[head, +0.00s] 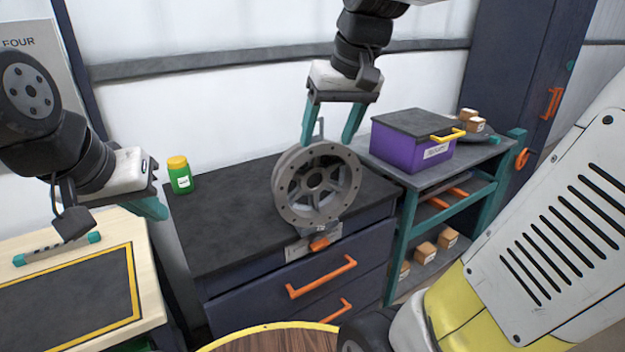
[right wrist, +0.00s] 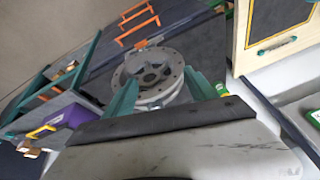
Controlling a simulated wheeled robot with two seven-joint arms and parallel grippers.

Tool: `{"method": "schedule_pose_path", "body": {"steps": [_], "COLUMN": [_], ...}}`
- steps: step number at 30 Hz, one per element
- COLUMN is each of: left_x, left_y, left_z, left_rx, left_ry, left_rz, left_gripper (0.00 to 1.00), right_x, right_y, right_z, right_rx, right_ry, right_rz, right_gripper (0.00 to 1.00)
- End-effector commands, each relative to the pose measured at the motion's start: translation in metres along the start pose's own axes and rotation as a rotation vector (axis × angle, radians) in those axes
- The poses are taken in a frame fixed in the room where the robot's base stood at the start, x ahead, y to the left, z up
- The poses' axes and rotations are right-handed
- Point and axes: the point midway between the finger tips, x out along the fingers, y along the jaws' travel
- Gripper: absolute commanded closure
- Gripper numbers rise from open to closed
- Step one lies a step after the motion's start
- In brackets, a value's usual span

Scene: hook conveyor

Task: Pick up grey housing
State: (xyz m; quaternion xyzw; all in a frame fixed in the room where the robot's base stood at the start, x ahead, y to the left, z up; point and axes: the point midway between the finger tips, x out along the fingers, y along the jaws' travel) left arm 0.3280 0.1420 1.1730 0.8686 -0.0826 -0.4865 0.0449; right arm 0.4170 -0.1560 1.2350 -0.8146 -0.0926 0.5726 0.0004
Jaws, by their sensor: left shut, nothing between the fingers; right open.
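The grey housing (head: 317,184) is a round, wheel-like part with spokes and a bolted rim. It stands upright on the dark top of the drawer cabinet, near its front edge. My right gripper (head: 334,140) is open just above it, with its teal fingers pointing down and reaching about the level of its upper rim. In the right wrist view the housing (right wrist: 150,78) shows beyond and between the open fingers (right wrist: 158,100); I cannot tell if they touch it.
A green jar with a yellow lid (head: 179,175) stands at the cabinet's back left. A purple box (head: 415,141) with a yellow handle sits on the teal-framed shelf (head: 405,220) at right, with small cartons below. Orange drawer handles (head: 321,277) stick out in front. The cabinet top left of the housing is clear.

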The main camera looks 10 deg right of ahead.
Motion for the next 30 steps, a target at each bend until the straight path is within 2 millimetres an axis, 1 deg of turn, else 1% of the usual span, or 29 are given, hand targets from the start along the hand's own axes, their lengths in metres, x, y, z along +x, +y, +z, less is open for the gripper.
{"method": "schedule_pose_path", "body": {"steps": [1,5,8,12,16,19,22,30], "left_x": [0.000,0.000,0.000,0.000,0.000,0.000,0.000,0.000], "left_y": [0.000,0.000,0.000,0.000,0.000,0.000,0.000,0.000], "left_z": [0.000,0.000,0.000,0.000,0.000,0.000,0.000,0.000], "left_rx": [0.000,0.000,0.000,0.000,0.000,0.000,0.000,0.000], "left_ry": [0.000,0.000,0.000,0.000,0.000,0.000,0.000,0.000], "left_rz": [0.000,0.000,0.000,0.000,0.000,0.000,0.000,0.000], "left_gripper": [1.00,1.00,1.00,1.00,1.00,1.00,1.00,1.00], "right_x": [0.001,0.001,0.004,0.015,0.027,0.032,0.036,0.061], "right_y": [0.002,0.008,0.013,0.021,0.025,0.026,0.027,0.031], "right_z": [-0.010,-0.037,-0.064,-0.107,-0.133,-0.144,-0.147,-0.137], "right_rx": [-0.005,-0.020,-0.036,-0.061,-0.077,-0.084,-0.088,-0.087], "right_ry": [-0.019,-0.076,-0.135,-0.237,-0.311,-0.341,-0.357,-0.361], "right_rz": [0.003,0.016,0.028,0.056,0.078,0.089,0.093,0.094], "right_gripper": [0.35,0.35,0.35,0.35,0.35,0.35,0.35,0.35]}}
